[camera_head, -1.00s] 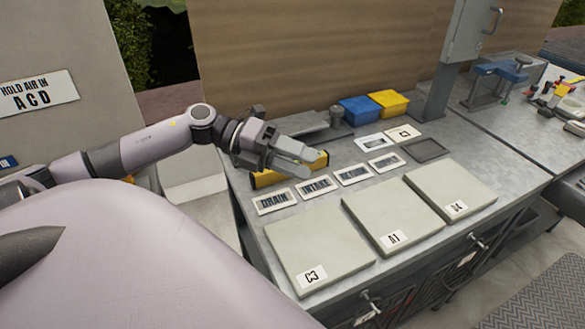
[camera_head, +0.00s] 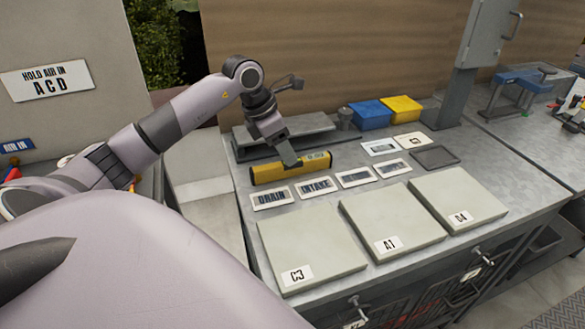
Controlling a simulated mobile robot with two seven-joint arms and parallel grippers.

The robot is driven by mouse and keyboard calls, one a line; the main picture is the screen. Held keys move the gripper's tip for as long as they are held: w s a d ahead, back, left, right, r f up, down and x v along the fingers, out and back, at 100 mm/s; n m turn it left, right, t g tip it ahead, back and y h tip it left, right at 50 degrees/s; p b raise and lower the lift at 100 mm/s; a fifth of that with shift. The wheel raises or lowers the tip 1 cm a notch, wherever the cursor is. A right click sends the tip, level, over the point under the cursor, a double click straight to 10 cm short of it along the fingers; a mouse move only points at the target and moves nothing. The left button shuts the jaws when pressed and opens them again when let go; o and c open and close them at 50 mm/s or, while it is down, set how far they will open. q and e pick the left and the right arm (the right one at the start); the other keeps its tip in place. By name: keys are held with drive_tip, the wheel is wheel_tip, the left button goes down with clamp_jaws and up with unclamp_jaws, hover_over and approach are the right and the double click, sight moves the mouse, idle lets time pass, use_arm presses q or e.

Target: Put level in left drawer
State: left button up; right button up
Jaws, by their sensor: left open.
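The level (camera_head: 272,173) is a yellow bar lying on the grey metal bench top, behind the DRAIN and INTAKE labels. My left gripper (camera_head: 291,163) points down at the level's middle, with a finger in front of part of it. Its jaws are open; whether they straddle the level, I cannot tell. Two drawer fronts with handles show below the bench's front edge: the left drawer handle (camera_head: 357,309) and a right one (camera_head: 477,257). Both drawers look shut. My right gripper is not in view.
Three pale panels, C3 (camera_head: 311,245), A1 (camera_head: 390,222) and 04 (camera_head: 457,198), cover the bench front. Blue (camera_head: 370,114) and yellow (camera_head: 402,108) bins stand behind. A grey plate (camera_head: 284,132) lies behind the level. A post with a grey box (camera_head: 489,35) rises at right.

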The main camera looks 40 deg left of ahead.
sight(292, 168)
use_arm(q)
drive_tip(key=x, duration=0.4)
drive_tip(key=p+x, duration=0.1)
drive_tip(key=x, duration=0.1)
drive_tip(key=shift+w+a+f, duration=0.1)
drive_tip(key=shift+w+a, duration=0.05)
drive_tip(key=shift+a, duration=0.1)
drive_tip(key=shift+c, duration=0.3)
clamp_jaws()
